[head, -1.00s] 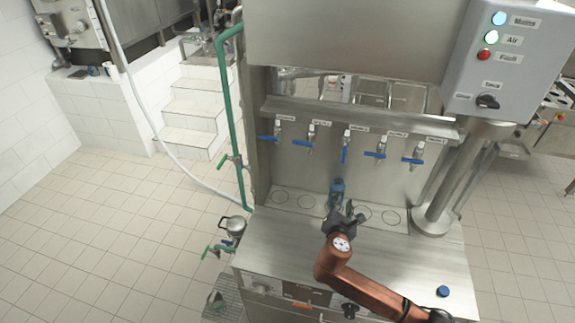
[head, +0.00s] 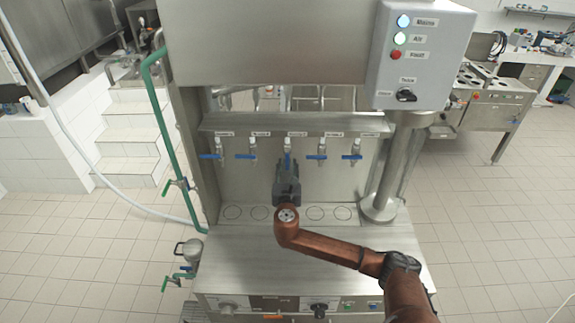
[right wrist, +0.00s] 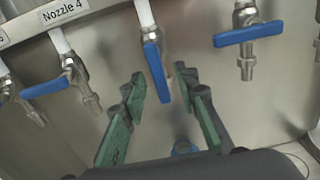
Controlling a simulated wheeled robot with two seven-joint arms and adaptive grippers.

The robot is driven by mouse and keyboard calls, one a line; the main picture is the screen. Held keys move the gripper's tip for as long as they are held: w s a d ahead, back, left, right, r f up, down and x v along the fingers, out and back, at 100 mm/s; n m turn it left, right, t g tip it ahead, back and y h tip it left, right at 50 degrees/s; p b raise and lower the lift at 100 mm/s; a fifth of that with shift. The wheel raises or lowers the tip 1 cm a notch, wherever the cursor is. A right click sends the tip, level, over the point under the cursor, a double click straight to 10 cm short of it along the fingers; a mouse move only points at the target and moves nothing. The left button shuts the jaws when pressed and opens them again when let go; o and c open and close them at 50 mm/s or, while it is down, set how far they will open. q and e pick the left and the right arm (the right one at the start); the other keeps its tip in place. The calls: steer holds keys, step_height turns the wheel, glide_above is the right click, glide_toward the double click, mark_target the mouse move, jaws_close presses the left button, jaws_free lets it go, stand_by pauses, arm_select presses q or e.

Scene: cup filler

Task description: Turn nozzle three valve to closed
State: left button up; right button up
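The middle valve of the row has a blue handle (head: 287,156) hanging straight down; it also shows in the right wrist view (right wrist: 157,72). The label "Nozzle 4" is over the valve to its left in that view, which makes this nozzle three. My right gripper (head: 287,167) is in front of it. In the right wrist view the right gripper (right wrist: 163,88) is open, with a green-padded finger on each side of the handle. Contact cannot be told. My left gripper is out of view.
The neighbouring blue handles (head: 245,156) and (head: 320,157) lie sideways. A blue item (right wrist: 183,148) below the valve is mostly hidden by my gripper. The grey control box (head: 420,55) and a thick post (head: 398,165) stand right. The steel counter (head: 240,255) is largely clear.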

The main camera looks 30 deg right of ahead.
steer(key=shift+w, duration=0.1)
steer(key=shift+c, duration=0.3)
jaws_close()
